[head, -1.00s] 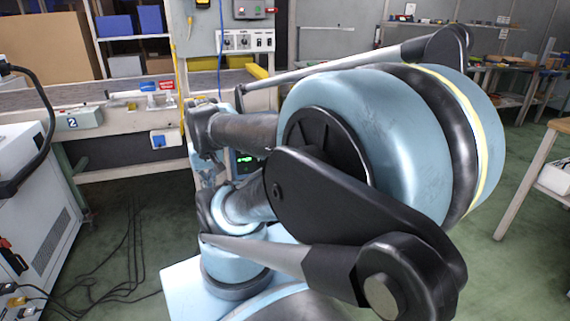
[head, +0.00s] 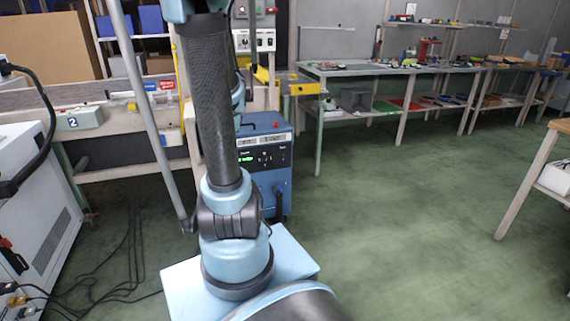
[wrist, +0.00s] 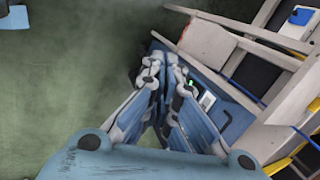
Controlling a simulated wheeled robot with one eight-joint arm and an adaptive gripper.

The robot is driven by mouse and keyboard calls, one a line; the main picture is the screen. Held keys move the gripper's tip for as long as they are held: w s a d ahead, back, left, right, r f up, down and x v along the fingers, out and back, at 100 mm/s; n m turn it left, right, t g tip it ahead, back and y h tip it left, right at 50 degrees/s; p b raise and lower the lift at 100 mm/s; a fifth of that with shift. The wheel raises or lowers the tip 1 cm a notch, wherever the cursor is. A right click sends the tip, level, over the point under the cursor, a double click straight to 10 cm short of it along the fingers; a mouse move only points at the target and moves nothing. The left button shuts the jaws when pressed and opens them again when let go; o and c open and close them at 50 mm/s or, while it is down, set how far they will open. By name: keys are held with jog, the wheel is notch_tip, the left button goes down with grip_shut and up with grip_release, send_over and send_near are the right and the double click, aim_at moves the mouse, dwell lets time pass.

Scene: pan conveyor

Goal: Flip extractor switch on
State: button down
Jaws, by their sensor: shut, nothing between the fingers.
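A blue boxy machine (head: 284,190) stands on the floor behind my arm in the head view. Its black front panel (head: 272,158) has a green lit display and small controls. A grey control panel (head: 241,41) with knobs and switches is on the upright post above, partly covered by my arm. I cannot tell which control is the extractor switch. In the wrist view, the blue machine (wrist: 236,114) shows just right of my gripper (wrist: 168,66), whose fingers are together and empty. The gripper is above the top edge of the head view.
A conveyor bench (head: 130,172) stands behind on the left, with a grey box marked 2 (head: 78,119). A white cabinet (head: 35,190) is at the left, with loose cables on the floor. A long workbench (head: 400,66) runs along the back right. The green floor (head: 410,210) between is clear.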

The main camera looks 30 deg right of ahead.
aim_at(283, 156)
jog(key=w+d+f+m, duration=0.2)
jog(key=w+d+m, duration=0.1)
jog(key=d, duration=0.3)
jog(key=w+d+f+m+t, duration=0.1)
jog(key=w+d+f+m, duration=0.2)
jog(key=d+m, duration=0.15)
jog(key=w+d+f+m, duration=0.2)
jog(key=d+m, duration=0.1)
jog(key=d, duration=0.4)
jog(key=d+f+m+t+h, duration=0.1)
jog(key=d+f+m, duration=0.4)
jog(key=d, duration=0.4)
jog(key=d+f+m+h, duration=0.1)
jog(key=d+f+m, duration=0.4)
jog(key=d+f, duration=0.2)
jog(key=shift+d+f+t, duration=0.25)
jog(key=shift+d+t, duration=0.15)
jog(key=shift+d, duration=0.6)
jog(key=shift+w+d+r+x, duration=0.15)
jog(key=shift+w+r+x, duration=0.15)
jog(key=shift+x, duration=1.8)
jog(key=shift+w+d+r+x, duration=0.1)
jog(key=shift+w+r+x, duration=0.2)
jog(key=shift+x, duration=1.85)
jog(key=shift+w+d+r+x, duration=0.2)
jog(key=shift+w+x, duration=0.2)
jog(key=shift+x, duration=1.7)
